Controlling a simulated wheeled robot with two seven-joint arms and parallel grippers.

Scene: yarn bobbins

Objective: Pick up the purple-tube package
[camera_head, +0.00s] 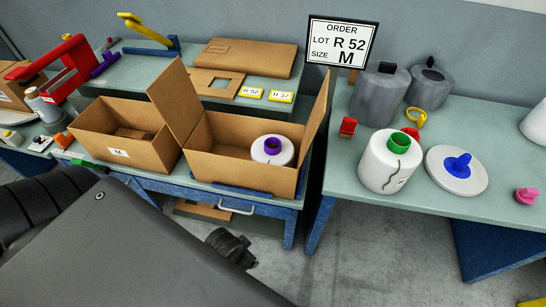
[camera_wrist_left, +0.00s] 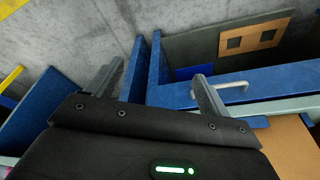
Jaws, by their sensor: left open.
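The purple-tube package is a white bobbin (camera_head: 273,150) with a purple tube (camera_head: 272,146) in its top. It stands inside the right-hand open cardboard box (camera_head: 240,175) on the blue workbench in the head view; its lower part is hidden by the box wall. My left gripper (camera_wrist_left: 155,85) is open and empty in the left wrist view, its two fingers wide apart, near the bench's blue frame and drawer handle (camera_wrist_left: 220,85). The bobbin does not show in that view. In the head view my dark arm fills the lower left. My right gripper is not in view.
Another open box (camera_head: 118,153) labelled M stands left of it; raised flaps stand between and beside the boxes. A green-tube bobbin (camera_head: 390,162), a blue-knobbed white disc (camera_head: 456,170) and grey canisters stand on the right table. Bare floor shows between the benches.

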